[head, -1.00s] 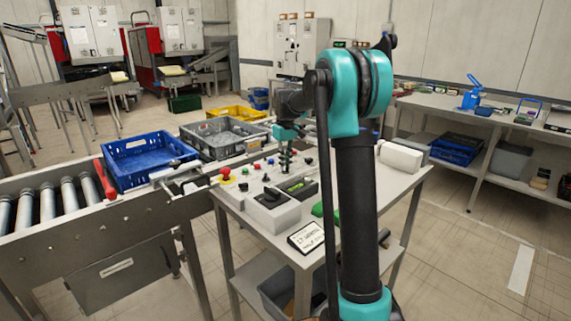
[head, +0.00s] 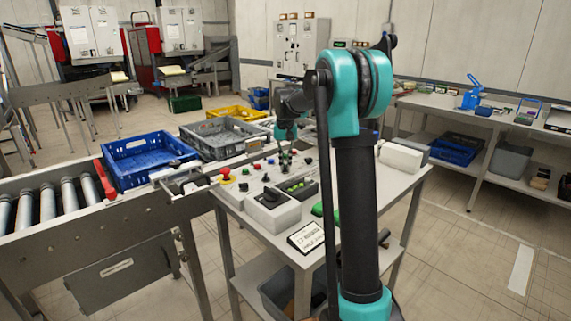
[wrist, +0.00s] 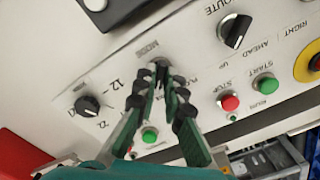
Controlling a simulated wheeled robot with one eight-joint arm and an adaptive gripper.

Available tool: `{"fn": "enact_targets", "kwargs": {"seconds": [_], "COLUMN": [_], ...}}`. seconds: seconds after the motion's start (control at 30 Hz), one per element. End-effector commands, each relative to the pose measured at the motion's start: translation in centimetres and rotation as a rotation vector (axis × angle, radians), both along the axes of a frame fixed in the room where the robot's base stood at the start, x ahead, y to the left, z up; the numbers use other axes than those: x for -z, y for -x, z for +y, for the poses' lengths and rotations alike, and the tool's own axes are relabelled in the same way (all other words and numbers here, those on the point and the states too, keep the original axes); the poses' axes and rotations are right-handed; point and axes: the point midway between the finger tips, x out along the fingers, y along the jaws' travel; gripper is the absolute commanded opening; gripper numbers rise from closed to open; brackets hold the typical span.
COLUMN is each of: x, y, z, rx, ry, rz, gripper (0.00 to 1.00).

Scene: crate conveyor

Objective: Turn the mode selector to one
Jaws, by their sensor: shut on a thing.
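The control panel (wrist: 200,62) fills most of the wrist view and also shows on the bench in the head view. The mode selector (wrist: 161,65) is a dark knob beside the printed word MODE. My gripper (wrist: 161,82) has its two dark fingers shut on this knob, one on each side. The fingers hide much of the knob, so I cannot tell which mark it points to. In the head view my gripper (head: 285,157) reaches down onto the panel among the small buttons.
A ROUTE knob (wrist: 235,30), a green START button (wrist: 265,84), a red STOP button (wrist: 229,102) and another dark knob (wrist: 87,105) surround the selector. A green button (wrist: 150,134) lies close to the fingers. A blue crate (head: 145,160) stands left on the conveyor.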

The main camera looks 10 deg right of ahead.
Motion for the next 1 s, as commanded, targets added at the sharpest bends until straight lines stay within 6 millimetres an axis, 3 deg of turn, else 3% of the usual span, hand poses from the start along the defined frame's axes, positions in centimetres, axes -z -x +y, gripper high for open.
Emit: {"fn": "enact_targets", "kwargs": {"seconds": [0.47,0.5,0.67,1.0], "x": [-0.05,-0.05,-0.03,-0.26], "y": [-0.07,-0.07,-0.05,-0.02], "z": [0.0,0.0,0.0,0.0], "rx": [0.016,0.016,0.016,0.015], "ry": [0.0,0.0,0.0,0.0], "rz": [-0.002,-0.002,-0.001,-0.001], "gripper": [0.0,0.1,0.3,0.3]}}
